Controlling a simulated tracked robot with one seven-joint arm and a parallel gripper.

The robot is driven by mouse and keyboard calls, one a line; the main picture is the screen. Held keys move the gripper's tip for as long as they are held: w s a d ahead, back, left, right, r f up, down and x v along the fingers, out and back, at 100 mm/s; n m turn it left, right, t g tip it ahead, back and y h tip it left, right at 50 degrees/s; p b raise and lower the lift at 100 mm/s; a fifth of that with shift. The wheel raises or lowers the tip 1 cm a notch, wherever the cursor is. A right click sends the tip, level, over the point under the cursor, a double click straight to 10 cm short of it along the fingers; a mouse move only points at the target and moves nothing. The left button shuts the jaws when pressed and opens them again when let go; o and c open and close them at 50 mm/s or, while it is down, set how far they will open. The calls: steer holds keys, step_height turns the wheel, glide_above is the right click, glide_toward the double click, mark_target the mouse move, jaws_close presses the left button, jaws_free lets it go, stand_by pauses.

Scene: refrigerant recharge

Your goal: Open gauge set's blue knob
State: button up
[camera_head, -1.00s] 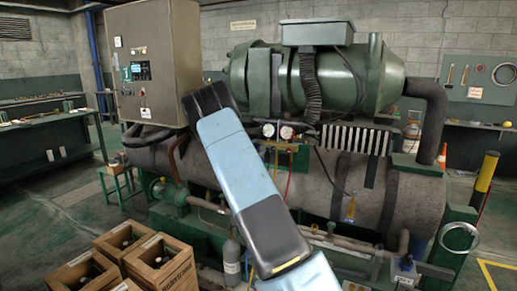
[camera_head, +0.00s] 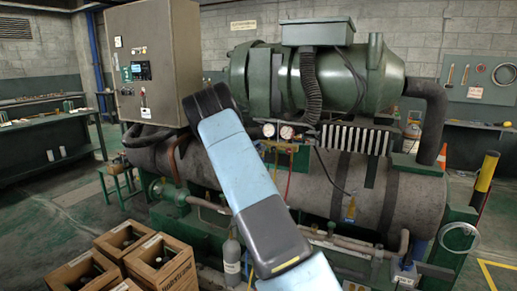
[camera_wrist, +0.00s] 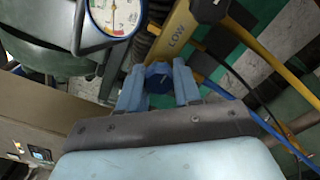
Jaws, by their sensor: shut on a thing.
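The gauge set (camera_head: 278,143) hangs at the front of the green chiller, with two round dials above a yellow body. In the wrist view its yellow body (camera_wrist: 178,36) carries the word LOW, with a white-faced dial (camera_wrist: 115,14) to the left. The blue knob (camera_wrist: 158,84) sits below the yellow body, between the two blue fingers of my gripper (camera_wrist: 158,82). My gripper is shut on the knob, one finger on each side. In the head view my arm hides the gripper and the knob.
A blue hose (camera_wrist: 235,92) and a dark hose run to the right of the gripper in the wrist view. A grey control cabinet (camera_head: 155,62) stands left of my arm. Wooden crates (camera_head: 163,262) stand on the floor at lower left.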

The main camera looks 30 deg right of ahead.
stand_by(0.3)
steer(key=n, duration=1.5)
steer(key=shift+a, duration=0.1)
steer(key=n, duration=0.5)
steer(key=shift+w+a, duration=0.1)
steer(key=shift+w, duration=0.05)
stand_by(0.4)
steer(key=o, duration=0.8)
steer(key=shift+o, duration=1.2)
